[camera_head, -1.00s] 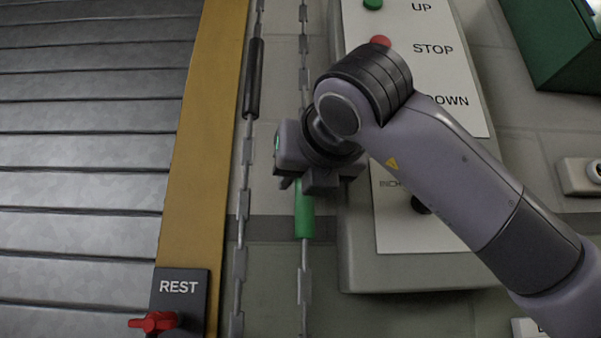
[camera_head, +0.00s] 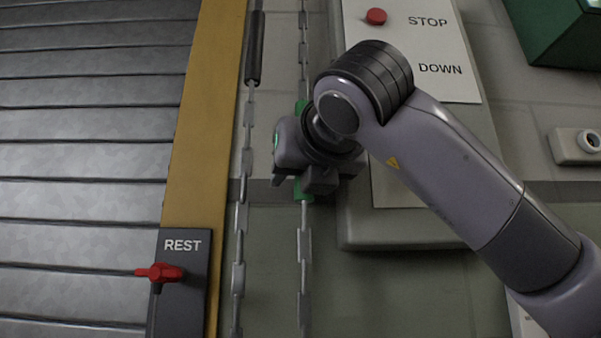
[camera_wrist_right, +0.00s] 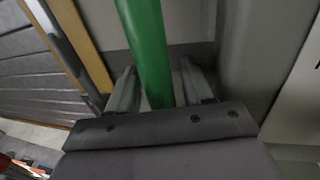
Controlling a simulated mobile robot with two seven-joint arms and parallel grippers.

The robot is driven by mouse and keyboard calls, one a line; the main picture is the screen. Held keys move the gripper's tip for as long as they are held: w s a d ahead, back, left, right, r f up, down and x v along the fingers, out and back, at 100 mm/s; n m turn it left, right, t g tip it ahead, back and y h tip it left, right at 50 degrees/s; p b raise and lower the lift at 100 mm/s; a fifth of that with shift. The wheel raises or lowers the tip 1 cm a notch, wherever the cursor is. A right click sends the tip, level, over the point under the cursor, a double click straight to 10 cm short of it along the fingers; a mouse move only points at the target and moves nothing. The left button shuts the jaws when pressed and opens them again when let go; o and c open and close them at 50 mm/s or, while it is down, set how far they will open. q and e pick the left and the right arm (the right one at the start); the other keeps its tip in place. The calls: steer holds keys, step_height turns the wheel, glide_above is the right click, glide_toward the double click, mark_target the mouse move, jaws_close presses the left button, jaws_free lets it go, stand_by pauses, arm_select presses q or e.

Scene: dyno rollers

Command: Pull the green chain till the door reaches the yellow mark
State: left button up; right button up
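The green chain shows as a thin linked chain (camera_head: 304,250) with a green handle (camera_head: 303,192) on it. The grey slatted door (camera_head: 80,150) fills the left of the head view. Its lower edge and a clear yellow mark do not show. My left gripper is not in view.
A second chain (camera_head: 239,245) with a black handle (camera_head: 255,48) hangs just left. A yellow-brown rail (camera_head: 195,130) borders the door. A REST plate (camera_head: 180,300) with a red lever (camera_head: 163,272) is at lower left. A control panel (camera_head: 440,215) with STOP and DOWN labels stands right.

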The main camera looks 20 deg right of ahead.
steer(key=s, duration=0.7)
steer(key=shift+a, duration=0.15)
stand_by(0.6)
